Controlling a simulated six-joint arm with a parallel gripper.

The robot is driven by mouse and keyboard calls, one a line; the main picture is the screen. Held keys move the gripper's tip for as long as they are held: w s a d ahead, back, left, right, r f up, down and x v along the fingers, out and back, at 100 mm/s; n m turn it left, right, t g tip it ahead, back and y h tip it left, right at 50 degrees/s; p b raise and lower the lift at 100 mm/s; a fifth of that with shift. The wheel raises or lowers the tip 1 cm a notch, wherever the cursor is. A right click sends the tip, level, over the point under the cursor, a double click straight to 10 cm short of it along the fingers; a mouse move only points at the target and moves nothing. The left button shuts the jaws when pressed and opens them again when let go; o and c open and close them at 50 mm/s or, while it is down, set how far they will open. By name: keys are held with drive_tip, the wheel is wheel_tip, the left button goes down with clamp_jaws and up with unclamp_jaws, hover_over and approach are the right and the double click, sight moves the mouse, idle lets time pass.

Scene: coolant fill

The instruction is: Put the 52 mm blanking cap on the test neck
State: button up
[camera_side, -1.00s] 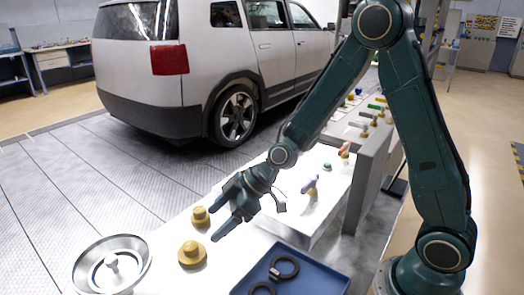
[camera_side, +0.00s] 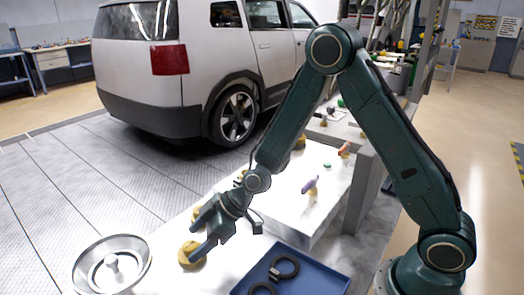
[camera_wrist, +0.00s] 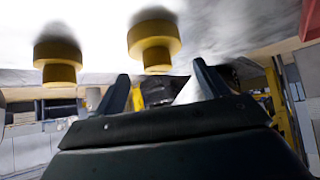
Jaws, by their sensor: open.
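Two stepped yellow caps stand near my gripper (camera_side: 199,238) on the white bench. The nearer cap (camera_side: 188,255) shows beside my lower finger in the side view. The farther cap (camera_side: 196,211) is partly hidden by my gripper. My gripper is open, with nothing visibly held. In the wrist view, which looks upside down, one yellow cap (camera_wrist: 153,42) lies ahead between my two fingers and another (camera_wrist: 57,62) lies to the left. No size marking is readable, so I cannot tell which is the 52 mm cap. I cannot identify the test neck with certainty.
A round metal dish with a central post (camera_side: 111,264) stands at the front left. A blue tray (camera_side: 325,280) holds black rings (camera_side: 284,267) at the front. A purple-handled piece (camera_side: 310,186) stands on the bench to the right. The car (camera_side: 140,75) stands behind.

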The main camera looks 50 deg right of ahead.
sight(191, 245)
drive_tip(key=shift+x, duration=2.6)
drive_tip(key=c, duration=0.8)
